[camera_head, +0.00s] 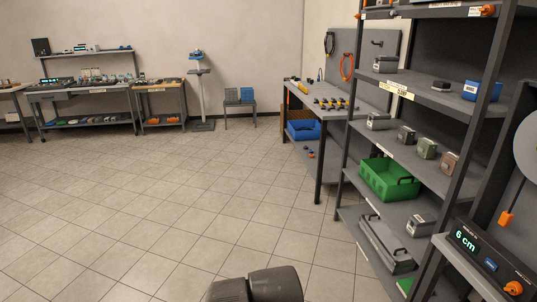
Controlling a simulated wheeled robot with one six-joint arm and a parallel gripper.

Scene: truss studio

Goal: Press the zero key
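A dark instrument (490,262) with a lit green "6 cm" display (465,241) stands at the lower right. A small blue key (491,265) sits beside its display; its label is too small to read. A column scale (201,90) with a blue-topped head stands against the far wall; its keys are too small to make out. I cannot tell which key is the zero key. A dark rounded part of my arm shows at the bottom middle. My gripper's fingers are not in view.
A tall shelf rack (403,193) with a green crate (389,179) and several small boxes fills the right side. A workbench (318,104) stands behind it. More benches (83,91) line the far left wall. The tiled floor (180,210) is open in the middle.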

